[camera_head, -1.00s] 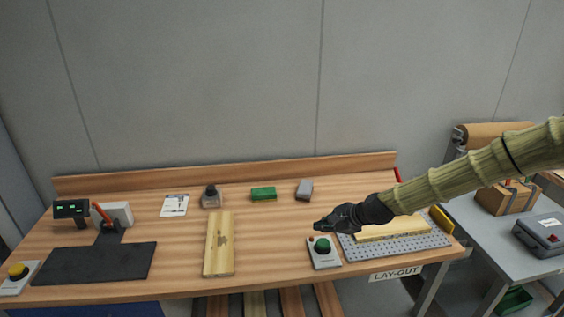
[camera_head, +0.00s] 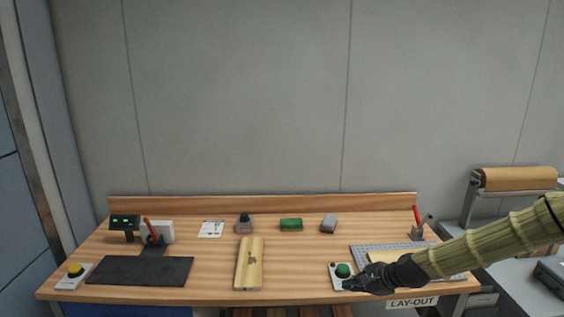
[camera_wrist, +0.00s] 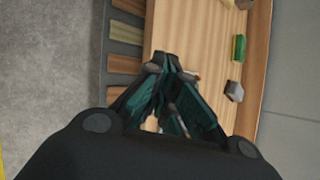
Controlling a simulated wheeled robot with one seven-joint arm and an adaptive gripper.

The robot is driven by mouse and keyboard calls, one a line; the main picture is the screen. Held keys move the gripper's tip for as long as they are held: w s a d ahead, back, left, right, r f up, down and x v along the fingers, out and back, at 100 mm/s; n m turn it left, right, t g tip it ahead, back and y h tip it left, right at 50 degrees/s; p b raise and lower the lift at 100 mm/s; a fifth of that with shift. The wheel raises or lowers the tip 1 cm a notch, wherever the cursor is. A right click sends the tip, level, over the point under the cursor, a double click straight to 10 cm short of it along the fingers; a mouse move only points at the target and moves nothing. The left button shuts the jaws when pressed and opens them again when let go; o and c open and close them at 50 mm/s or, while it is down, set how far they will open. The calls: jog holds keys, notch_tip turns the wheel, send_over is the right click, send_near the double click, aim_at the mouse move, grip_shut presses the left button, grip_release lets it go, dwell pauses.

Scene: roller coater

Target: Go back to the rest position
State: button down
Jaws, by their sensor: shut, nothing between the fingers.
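My gripper (camera_head: 352,286) is shut and empty in the head view, at the front right of the wooden workbench (camera_head: 300,252). It appears just in front of the green button box (camera_head: 342,270) and hides its lower edge. My arm comes in from the right and covers part of the grey perforated plate (camera_head: 378,248) and a pale board on it. In the wrist view my gripper's fingers (camera_wrist: 168,62) meet at their tips above the bench (camera_wrist: 190,35). I cannot tell its exact height over the bench.
A wooden board with a dark mark (camera_head: 249,266) lies mid-bench. Behind it are a green block (camera_head: 291,225), a grey block (camera_head: 329,223) and a small dark-topped container (camera_head: 244,224). A black mat (camera_head: 140,271) and yellow button box (camera_head: 75,274) are left. A paper-roll stand (camera_head: 515,179) is right.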

jog(key=s+a+f+n+g+h+b, duration=0.3)
jog(key=s+f+n, duration=0.4)
jog(key=s+f, duration=1.4)
jog(key=s+d+f+n+g+h+b, duration=0.1)
jog(key=s+f+n, duration=0.4)
jog(key=s, duration=0.7)
jog(key=s+d+f+n+g+h+b, duration=0.2)
jog(key=s+f+n, duration=0.3)
jog(key=s, duration=0.7)
notch_tip(320, 180, down, 2)
jog(key=shift+s+d+f+g+b, duration=0.3)
jog(key=shift+s+d+b, duration=0.1)
jog(key=shift+b, duration=0.1)
